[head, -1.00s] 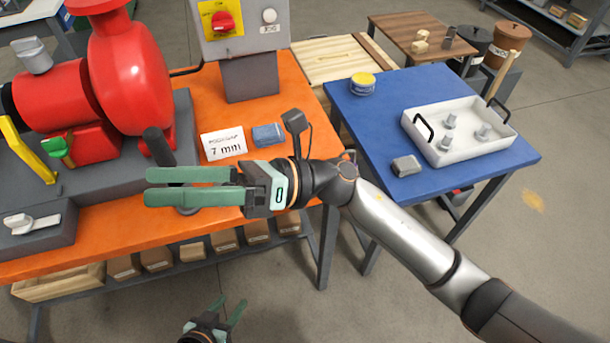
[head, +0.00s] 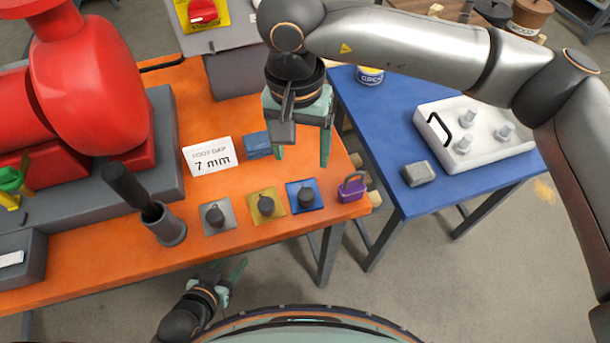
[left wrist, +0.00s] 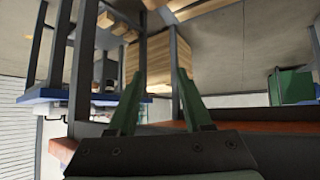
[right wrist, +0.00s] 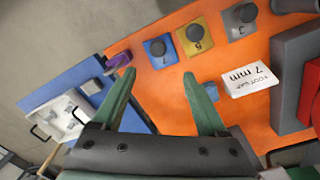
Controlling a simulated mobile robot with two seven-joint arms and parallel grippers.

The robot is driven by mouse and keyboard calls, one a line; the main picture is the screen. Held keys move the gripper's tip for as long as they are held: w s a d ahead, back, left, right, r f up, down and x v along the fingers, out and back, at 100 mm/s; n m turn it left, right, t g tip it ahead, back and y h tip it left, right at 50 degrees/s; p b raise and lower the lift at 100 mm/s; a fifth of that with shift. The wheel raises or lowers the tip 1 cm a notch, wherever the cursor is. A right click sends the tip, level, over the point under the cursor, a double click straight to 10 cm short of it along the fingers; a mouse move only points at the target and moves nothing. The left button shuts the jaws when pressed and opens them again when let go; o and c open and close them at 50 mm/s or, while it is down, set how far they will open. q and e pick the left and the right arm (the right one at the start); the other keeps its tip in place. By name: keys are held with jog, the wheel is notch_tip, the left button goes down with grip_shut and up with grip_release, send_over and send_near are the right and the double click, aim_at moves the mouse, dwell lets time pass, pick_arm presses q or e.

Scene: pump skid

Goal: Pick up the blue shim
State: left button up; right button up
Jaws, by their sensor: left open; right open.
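The blue shim (head: 317,188) is a flat square plate with a dark round knob, lying at the right end of a row on the orange bench. It also shows in the right wrist view (right wrist: 166,60), ahead of the fingers. My right gripper (head: 302,152) is open and empty, pointing down above the bench, behind the blue shim in the head view. My left gripper (head: 230,278) is open and empty, low in front of the bench edge. Its wrist view shows no shim.
The yellow shim (head: 278,200) and grey shim (head: 205,225) lie left of the blue one. A purple padlock (head: 352,189) sits close on its right. A gap card (head: 208,157), blue block (head: 258,145) and dark handle in a cup (head: 165,230) stand nearby.

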send_over(306, 193)
jog(key=f, duration=0.5)
jog(key=shift+s+a+f+p, duration=0.1)
jog(key=shift+a+f+p, duration=0.2)
jog(key=shift+f+p, duration=0.1)
jog(key=shift+d+f+p, duration=0.15)
jog(key=shift+f+p, duration=0.2)
jog(key=shift+f, duration=1.2)
jog(key=shift+d+f+p, duration=0.15)
jog(key=shift+f+p, duration=0.2)
jog(key=shift+f, duration=1.2)
pick_arm(q)
jog(key=shift+s+r, duration=0.65)
jog(key=shift+r, duration=0.25)
pick_arm(e)
grip_shut()
